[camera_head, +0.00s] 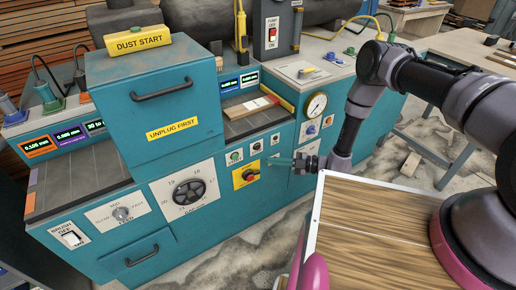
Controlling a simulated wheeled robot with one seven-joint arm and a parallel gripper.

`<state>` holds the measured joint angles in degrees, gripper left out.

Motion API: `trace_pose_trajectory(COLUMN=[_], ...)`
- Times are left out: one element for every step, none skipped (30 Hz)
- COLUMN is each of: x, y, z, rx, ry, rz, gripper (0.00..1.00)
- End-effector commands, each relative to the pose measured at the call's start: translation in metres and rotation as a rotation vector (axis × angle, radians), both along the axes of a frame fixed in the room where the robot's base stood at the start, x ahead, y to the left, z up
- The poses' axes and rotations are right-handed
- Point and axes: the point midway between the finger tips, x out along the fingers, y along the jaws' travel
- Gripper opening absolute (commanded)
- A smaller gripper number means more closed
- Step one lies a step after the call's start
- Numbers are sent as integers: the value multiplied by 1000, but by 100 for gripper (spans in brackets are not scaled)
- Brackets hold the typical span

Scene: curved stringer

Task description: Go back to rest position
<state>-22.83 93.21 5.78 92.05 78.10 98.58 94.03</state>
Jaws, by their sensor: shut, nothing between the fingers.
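My gripper (283,162) is at the left end of my dark grey arm, in front of the teal machine's (190,238) front panel. It points left, toward the yellow switch plate (246,177) and the small white plates beside it. The fingers look thin and closed, with nothing seen between them. I cannot tell whether the fingertips touch the panel. My arm bends down from an elbow at the upper right, and its base stands at the right edge.
A wood-topped surface with a pale edge (316,215) lies at the lower right, below the arm. The pressure gauge (316,106) and a black handwheel (190,191) sit on the machine front. A wooden workbench (450,75) stands at the back right. Concrete floor shows between them.

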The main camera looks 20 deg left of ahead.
Motion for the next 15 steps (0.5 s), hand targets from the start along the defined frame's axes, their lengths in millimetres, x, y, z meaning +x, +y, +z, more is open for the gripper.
trace_pose_trajectory(x=[0, 0, 0, 0, 0, 0, 1, 2, 5, 8, 12, 18, 23, 28, 36], y=[0, 0, 0, 0, 0, 0, 0, 0, 1, 1, 1, 2, 2, 1, 0], z=[0, 0, 0, 0, 0, 0, 1, 4, 10, 16, 25, 38, 51, 65, 85], rx=[0, 0, 0, 0, 0, 0, 0, 2, 3, 5, 8, 12, 15, 18, 23], ry=[0, 0, 0, 0, 0, -1, -5, -12, -30, -50, -78, -124, -166, -215, -286], rz=[0, 0, 0, 0, 0, 0, 2, 4, 12, 21, 31, 51, 69, 88, 118], gripper=[0, 0, 0, 0, 0, 0, 0, 0, 0, 0, 0, 0, 0, 0, 0])
